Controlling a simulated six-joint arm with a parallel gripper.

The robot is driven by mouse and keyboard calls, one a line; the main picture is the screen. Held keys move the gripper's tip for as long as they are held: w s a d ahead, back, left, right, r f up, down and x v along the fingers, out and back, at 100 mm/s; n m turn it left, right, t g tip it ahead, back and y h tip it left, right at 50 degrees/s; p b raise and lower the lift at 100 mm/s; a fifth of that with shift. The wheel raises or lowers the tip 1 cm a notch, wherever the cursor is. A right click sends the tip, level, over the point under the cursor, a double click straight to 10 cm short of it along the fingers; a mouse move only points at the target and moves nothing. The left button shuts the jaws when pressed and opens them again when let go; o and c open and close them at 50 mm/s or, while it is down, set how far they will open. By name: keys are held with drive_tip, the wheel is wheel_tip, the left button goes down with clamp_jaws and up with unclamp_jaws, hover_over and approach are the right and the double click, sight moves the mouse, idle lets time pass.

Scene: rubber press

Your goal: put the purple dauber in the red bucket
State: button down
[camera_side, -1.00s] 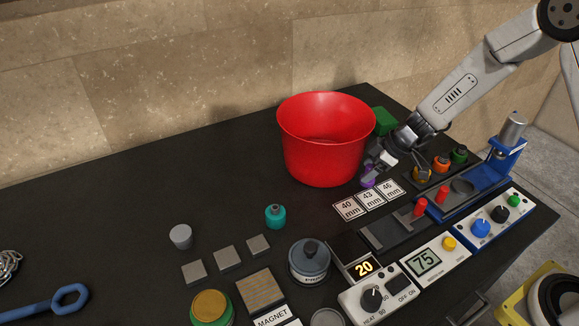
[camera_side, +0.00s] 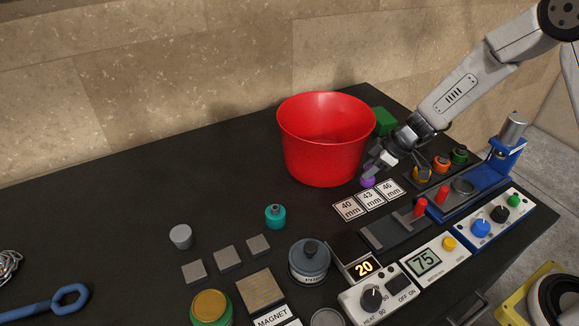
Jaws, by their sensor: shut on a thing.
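The purple dauber (camera_side: 368,182) is at the right side of the red bucket, low near the table and just behind the white number cards. My gripper (camera_side: 373,166) is shut on it from above, and the fingers hide its upper part. I cannot tell whether the dauber touches the table. The red bucket (camera_side: 325,150) stands upright and open at the back of the black table, just left of my gripper. Its visible inside looks empty, but its floor is mostly hidden.
A green block (camera_side: 384,121) sits behind the bucket. White cards (camera_side: 369,199) lie in front of my gripper. Yellow, orange and green daubers (camera_side: 441,163) stand to the right, near a blue press (camera_side: 505,160). A teal dauber (camera_side: 275,216) stands front left. The table left of the bucket is clear.

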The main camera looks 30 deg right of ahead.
drive_tip(key=shift+r, duration=0.1)
drive_tip(key=shift+r, duration=0.75)
drive_tip(key=s+r, duration=1.1)
drive_tip(key=s, duration=0.3)
drive_tip(key=shift+r, duration=0.15)
drive_tip(key=shift+r, duration=0.1)
